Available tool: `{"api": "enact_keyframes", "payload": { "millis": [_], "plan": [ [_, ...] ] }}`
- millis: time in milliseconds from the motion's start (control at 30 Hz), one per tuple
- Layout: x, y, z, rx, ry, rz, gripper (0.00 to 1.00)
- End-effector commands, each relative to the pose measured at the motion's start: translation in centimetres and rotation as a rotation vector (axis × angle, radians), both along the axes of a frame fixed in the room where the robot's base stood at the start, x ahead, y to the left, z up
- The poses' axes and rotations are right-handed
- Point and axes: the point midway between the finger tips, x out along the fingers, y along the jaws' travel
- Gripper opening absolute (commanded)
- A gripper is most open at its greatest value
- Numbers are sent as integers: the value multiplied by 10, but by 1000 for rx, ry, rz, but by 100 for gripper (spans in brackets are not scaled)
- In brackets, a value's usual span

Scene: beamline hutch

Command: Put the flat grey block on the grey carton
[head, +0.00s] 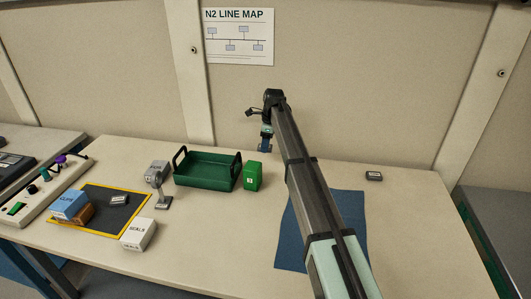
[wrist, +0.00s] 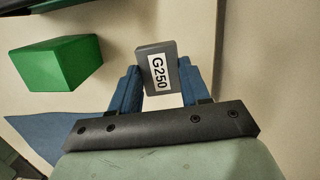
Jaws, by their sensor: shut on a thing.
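My gripper (head: 265,146) is raised above the back of the table, near the wall, to the right of the green tray. In the wrist view its blue fingers (wrist: 157,88) are shut on a flat grey block (wrist: 157,73) with a white label reading G250. In the head view the held block is too small to make out clearly.
A green tray (head: 208,183) and a green box (head: 252,176) stand between gripper and carton. A small grey stand (head: 162,199) is in front of the carton. A yellow-edged dark mat (head: 100,219) bears several items. A white SEALS box (head: 138,235) stands beside it.

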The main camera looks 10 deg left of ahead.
Motion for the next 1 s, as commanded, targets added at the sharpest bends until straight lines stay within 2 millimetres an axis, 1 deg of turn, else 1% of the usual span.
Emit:
{"api": "enact_keyframes", "payload": {
  "millis": [33, 100, 267, 367, 433, 467, 567, 600, 667, 700, 867, 900, 967, 1000],
  "plan": [
    [1, 0, 7, 1, -2, 0, 13],
    [1, 0, 13, 1, -2, 0, 13],
    [0, 2, 20, 0, 0, 0, 13],
    [-1, 12, 22, 0, 0, 1, 13],
    [-3, 27, 23, -1, 0, 0, 13],
    [-4, 36, 24, -1, 0, 0, 13],
    [-10, 73, 28, -2, -1, -2, 13],
    [-13, 89, 30, -2, -1, -4, 13],
    [-19, 115, 33, -3, -1, -7, 13],
    [-24, 133, 35, -3, -2, -8, 13],
    [-45, 199, 42, -4, -2, -17, 13],
    [-51, 216, 44, -4, -1, -19, 13],
    [-61, 240, 47, -4, -2, -22, 13],
    [-68, 257, 49, -4, -1, -25, 13]
  ]
}}
